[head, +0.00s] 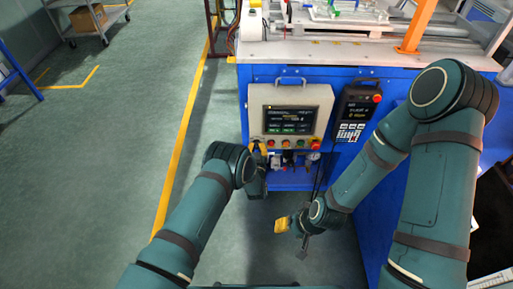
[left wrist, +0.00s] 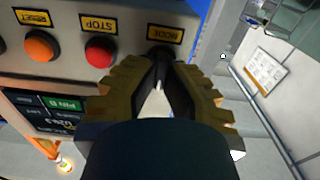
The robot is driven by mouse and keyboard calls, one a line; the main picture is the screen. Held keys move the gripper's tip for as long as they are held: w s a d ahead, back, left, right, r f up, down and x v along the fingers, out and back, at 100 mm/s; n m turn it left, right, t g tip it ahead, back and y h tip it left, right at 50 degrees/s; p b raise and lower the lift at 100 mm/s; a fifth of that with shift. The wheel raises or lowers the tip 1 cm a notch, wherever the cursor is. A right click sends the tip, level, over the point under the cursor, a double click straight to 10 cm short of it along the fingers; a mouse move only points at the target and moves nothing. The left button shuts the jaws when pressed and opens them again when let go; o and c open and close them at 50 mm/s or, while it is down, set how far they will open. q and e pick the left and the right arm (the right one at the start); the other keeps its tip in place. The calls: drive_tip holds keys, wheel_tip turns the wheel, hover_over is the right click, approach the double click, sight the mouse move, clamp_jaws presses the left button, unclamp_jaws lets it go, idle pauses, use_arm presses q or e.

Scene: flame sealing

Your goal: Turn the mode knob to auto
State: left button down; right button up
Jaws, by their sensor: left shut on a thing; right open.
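The grey control panel (head: 257,98) is on the front of the blue machine. My left gripper (head: 258,147) is at the panel's lower left corner. In the left wrist view its yellow-edged fingers (left wrist: 161,72) close around the dark mode knob (left wrist: 160,50), just by the yellow MODE label (left wrist: 165,33). The fingers hide most of the knob, and its pointer setting cannot be read. My right gripper (head: 292,224) is open and empty, low in front of the machine.
The red STOP button (left wrist: 99,52) and orange RESET button (left wrist: 42,45) sit beside the knob. A teach pendant (head: 355,112) hangs right of the panel. Pneumatic fittings (head: 290,160) sit below.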

use_arm(q)
drive_tip(key=shift+m, duration=0.3)
drive_tip(key=shift+w+d+m, duration=0.1)
drive_tip(key=shift+m, duration=4)
drive_tip(key=c, duration=1)
unclamp_jaws()
drive_tip(key=shift+c, duration=0.2)
drive_tip(key=shift+f, duration=0.1)
drive_tip(key=s, duration=1.2)
